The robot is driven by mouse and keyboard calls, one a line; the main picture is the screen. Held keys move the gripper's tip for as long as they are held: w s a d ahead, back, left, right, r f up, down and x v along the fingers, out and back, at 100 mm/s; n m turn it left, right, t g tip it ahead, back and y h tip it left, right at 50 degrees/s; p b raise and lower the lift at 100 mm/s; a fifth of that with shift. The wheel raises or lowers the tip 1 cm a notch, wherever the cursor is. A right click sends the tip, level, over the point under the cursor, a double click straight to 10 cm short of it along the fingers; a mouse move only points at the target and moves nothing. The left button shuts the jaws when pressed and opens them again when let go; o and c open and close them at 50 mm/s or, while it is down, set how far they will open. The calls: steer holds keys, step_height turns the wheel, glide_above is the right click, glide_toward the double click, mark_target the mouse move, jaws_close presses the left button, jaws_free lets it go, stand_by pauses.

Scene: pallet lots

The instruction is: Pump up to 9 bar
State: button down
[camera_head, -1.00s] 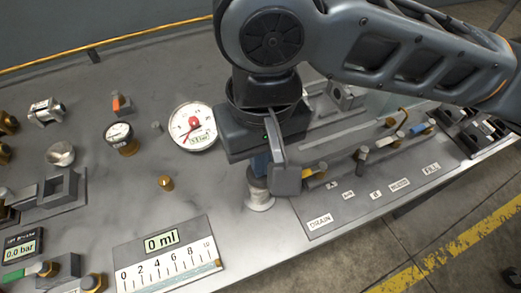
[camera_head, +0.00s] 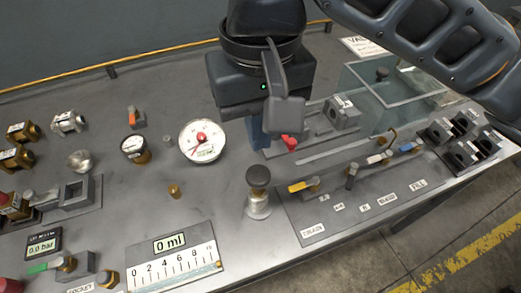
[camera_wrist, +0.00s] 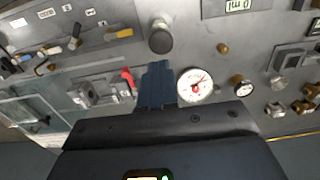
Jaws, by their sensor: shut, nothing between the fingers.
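The hand pump (camera_head: 258,205) is a pale upright cylinder with a round black knob (camera_head: 258,177) on top. It also shows in the wrist view (camera_wrist: 160,38). The round white gauge (camera_head: 202,141) has a red hub and needle and a small digital readout, too small to read now; it also shows in the wrist view (camera_wrist: 195,84). My gripper (camera_head: 259,140) is shut and empty, its blue fingers pointing down behind the pump and right of the gauge, apart from both. The fingers (camera_wrist: 157,72) are together in the wrist view.
A red lever (camera_head: 289,142) is close to the fingers' right. Coloured valve levers (camera_head: 303,186) line the right panel, before a glass tank (camera_head: 385,95).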

steer(key=shift+r, duration=1.7)
steer(key=shift+w, duration=0.1)
